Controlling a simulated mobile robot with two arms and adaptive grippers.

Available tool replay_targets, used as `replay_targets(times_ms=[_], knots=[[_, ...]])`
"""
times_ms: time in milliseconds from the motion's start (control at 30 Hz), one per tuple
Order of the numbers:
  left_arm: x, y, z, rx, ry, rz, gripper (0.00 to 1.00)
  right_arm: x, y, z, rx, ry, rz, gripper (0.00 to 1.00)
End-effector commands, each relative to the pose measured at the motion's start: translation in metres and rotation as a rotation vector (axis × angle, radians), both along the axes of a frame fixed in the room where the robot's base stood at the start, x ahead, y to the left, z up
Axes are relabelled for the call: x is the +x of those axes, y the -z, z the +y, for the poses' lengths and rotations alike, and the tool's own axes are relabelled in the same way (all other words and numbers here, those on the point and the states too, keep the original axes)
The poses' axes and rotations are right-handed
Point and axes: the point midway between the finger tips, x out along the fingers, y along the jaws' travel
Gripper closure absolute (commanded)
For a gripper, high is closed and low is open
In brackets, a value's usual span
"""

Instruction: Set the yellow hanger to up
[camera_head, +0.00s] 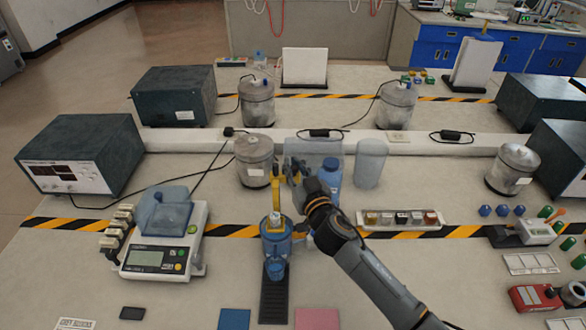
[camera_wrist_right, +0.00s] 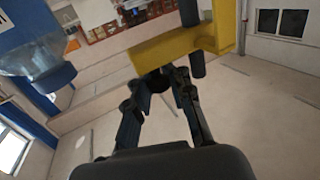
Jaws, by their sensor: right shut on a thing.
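The yellow hanger (camera_head: 276,190) stands upright in the middle of the table, above a clear blue vessel (camera_head: 276,245). My right gripper (camera_head: 292,172) is at the upper part of the hanger, just to its right. In the right wrist view the yellow hanger (camera_wrist_right: 185,45) fills the top middle, and the fingertips of my right gripper (camera_wrist_right: 163,80) are shut on its near edge. The exact contact is partly hidden by the dark fingers. My left gripper is not in view.
A blue bottle (camera_head: 332,178) stands close beside my right gripper, with a clear container (camera_head: 370,163) farther right. A scale (camera_head: 165,245) stands to the left. A tray of small samples (camera_head: 400,219) lies to the right. Metal canisters (camera_head: 253,160) stand behind.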

Motion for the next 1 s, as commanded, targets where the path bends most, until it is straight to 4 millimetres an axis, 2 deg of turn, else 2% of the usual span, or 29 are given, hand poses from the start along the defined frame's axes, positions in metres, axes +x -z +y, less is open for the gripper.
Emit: replay_targets(times_ms=[33, 333, 367, 400, 767, 867, 1000], knots=[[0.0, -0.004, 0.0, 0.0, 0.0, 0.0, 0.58, -0.001, -0.005, 0.0, 0.002, -0.001, -0.001, 1.0], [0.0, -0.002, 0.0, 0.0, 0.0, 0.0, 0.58, 0.0, -0.005, 0.0, 0.001, -0.001, -0.004, 1.0], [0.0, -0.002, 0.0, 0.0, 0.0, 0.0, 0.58, 0.0, -0.005, 0.0, 0.001, -0.002, -0.005, 0.8], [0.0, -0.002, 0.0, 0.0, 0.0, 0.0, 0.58, 0.0, -0.005, 0.0, 0.001, -0.001, -0.005, 0.72], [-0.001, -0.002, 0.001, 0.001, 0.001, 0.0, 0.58, -0.003, -0.002, -0.001, 0.0, 0.0, 0.0, 0.72], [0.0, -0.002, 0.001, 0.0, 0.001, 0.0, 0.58, -0.012, -0.002, -0.005, 0.001, 0.0, 0.0, 0.72], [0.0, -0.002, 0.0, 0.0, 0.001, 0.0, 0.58, -0.036, -0.002, -0.015, 0.002, -0.001, 0.001, 0.72]])
